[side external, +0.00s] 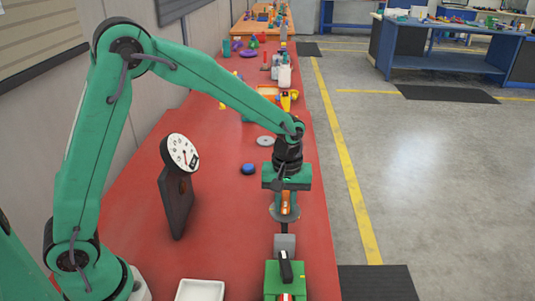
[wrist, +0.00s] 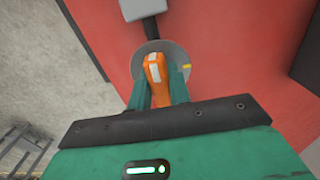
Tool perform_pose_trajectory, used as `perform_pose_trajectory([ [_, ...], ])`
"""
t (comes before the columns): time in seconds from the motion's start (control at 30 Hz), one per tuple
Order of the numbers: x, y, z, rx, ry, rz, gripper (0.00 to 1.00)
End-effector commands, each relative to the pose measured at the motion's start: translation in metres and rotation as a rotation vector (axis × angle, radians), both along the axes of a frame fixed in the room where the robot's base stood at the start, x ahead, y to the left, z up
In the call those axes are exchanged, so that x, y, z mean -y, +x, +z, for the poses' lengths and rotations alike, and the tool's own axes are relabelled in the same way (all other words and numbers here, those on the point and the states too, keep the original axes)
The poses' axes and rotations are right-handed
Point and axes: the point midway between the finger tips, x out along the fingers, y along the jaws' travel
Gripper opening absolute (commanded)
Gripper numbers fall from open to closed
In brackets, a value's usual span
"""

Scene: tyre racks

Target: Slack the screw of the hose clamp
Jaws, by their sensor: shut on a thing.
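My gripper (side external: 285,198) points down over the right part of the red bench, its two green fingers shut on an orange tool handle (wrist: 154,72) with a pale patch. The handle also shows upright between the fingers in the side view (side external: 287,203). A grey disc (wrist: 177,53) with a small yellow mark lies below the handle. A short black bar links the disc to a grey block (wrist: 142,8), also in the side view (side external: 285,243). The tool's lower end is hidden. I cannot make out the hose clamp or its screw.
A green device (side external: 270,275) with a black lever stands at the front. A dark stand with a white dial (side external: 182,153) is at left, and a white tray (side external: 200,290) at the front edge.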

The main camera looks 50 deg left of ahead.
Motion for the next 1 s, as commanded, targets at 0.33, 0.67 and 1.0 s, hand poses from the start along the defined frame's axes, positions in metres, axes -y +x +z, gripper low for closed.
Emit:
perform_pose_trajectory([
  [0.33, 0.000, 0.000, 0.000, 0.000, 0.000, 0.146, 0.44],
  [0.67, 0.000, 0.000, 0.000, 0.000, 0.000, 0.144, 0.44],
  [1.0, 0.000, 0.001, 0.010, 0.002, -0.001, 0.143, 0.44],
])
